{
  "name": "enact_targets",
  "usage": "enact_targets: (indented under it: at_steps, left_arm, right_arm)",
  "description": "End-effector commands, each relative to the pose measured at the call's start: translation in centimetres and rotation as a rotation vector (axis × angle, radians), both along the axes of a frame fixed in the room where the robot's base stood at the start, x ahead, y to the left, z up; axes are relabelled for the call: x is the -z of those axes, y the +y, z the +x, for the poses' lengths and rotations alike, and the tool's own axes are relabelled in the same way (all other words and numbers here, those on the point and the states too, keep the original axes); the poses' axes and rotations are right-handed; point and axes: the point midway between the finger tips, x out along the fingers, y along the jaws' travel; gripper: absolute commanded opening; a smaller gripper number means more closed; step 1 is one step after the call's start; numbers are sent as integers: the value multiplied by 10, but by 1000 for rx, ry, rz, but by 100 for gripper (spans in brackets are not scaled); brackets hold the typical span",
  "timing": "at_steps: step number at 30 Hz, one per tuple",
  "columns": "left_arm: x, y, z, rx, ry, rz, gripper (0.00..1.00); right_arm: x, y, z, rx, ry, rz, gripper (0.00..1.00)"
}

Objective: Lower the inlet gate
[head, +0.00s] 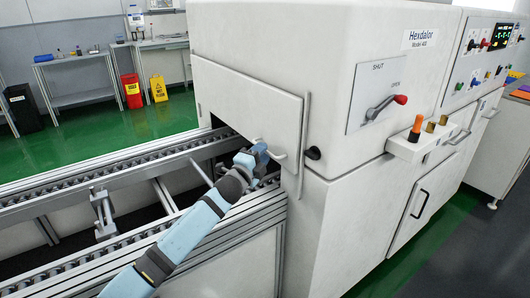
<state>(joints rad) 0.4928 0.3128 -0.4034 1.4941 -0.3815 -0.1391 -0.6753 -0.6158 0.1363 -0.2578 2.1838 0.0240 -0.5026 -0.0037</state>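The inlet gate (243,98) is a white panel on the end of the Hexdalor machine, above the conveyor. A dark opening shows under its lower edge, so it stands raised. A pale bar handle (281,154) sits low on its right side. My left gripper (262,158), at the end of a light blue arm, is at the gate's lower edge, close beside the handle. Its fingers are small and partly hidden, so I cannot tell whether they touch the handle or are open. My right gripper is not in view.
A roller conveyor (95,183) with metal rails runs into the opening. A red-knobbed lever (385,107) sits on a plate marked SHUT and OPEN. A dark knob (313,153) sticks out right of the gate. The green floor behind the conveyor is mostly clear.

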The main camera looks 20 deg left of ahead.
Motion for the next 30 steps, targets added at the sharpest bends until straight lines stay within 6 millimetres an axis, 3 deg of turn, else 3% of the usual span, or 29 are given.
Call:
enact_targets:
  at_steps: [6,15,20,26,30]
  left_arm:
    - [-3,-5,18,-1,0,-1,34]
    - [-3,-6,20,0,1,-1,34]
    - [-3,-6,20,0,1,-1,0]
    - [-3,-5,20,0,1,-1,0]
    - [12,-6,20,0,4,-1,0]
  right_arm:
    - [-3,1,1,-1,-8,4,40]
    - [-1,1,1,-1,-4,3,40]
    - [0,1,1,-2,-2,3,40]
    - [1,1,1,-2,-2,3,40]
    - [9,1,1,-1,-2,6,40]
